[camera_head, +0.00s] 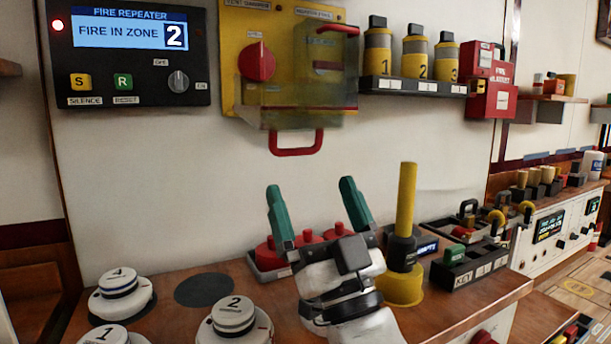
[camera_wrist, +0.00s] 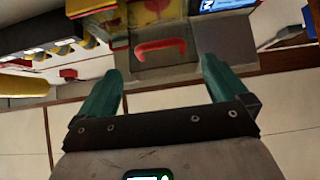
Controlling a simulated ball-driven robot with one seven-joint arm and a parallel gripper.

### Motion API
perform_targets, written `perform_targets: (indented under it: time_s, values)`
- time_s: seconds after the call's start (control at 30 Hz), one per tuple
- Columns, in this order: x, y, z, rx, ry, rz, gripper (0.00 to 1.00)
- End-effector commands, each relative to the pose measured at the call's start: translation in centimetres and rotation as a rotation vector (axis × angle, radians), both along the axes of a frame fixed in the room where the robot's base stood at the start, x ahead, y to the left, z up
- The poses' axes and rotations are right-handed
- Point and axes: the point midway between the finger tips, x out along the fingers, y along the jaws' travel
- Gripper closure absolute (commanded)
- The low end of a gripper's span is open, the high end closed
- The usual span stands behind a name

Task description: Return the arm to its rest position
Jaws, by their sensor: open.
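My gripper (camera_head: 318,212) is raised above the wooden counter, with its two green fingers spread apart and nothing between them. In the wrist view, my gripper (camera_wrist: 165,85) also shows open and empty. Beyond the fingers there is the red handle (camera_wrist: 160,47) of the yellow wall panel. In the head view that red handle (camera_head: 297,146) hangs below the clear cover, above my fingertips and apart from them. My wrist hides part of the counter and part of the tray of red-topped items (camera_head: 268,255).
A yellow post (camera_head: 405,200) stands just right of my gripper. Numbered white round units (camera_head: 232,318) stand on the counter (camera_head: 175,325) at left. A fire repeater panel (camera_head: 130,55), a shelf of yellow cylinders (camera_head: 415,87) and a red box (camera_head: 490,80) are on the wall.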

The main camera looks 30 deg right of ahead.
Motion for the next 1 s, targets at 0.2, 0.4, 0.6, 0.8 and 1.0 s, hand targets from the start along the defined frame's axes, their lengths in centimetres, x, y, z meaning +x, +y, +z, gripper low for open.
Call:
perform_targets:
  time_s: [0.2,0.4,0.6,0.8,1.0]
  values:
    - [-1.2,0.0,-1.4,-0.001,0.000,0.000,0.00]
    - [-1.3,0.0,-1.4,-0.001,0.000,-0.001,0.00]
    - [-1.3,0.0,-1.4,-0.001,0.000,-0.001,0.00]
    - [-1.3,0.0,-0.9,-0.001,0.000,-0.001,0.00]
    - [-1.3,0.0,2.8,-0.001,0.000,-0.001,0.00]
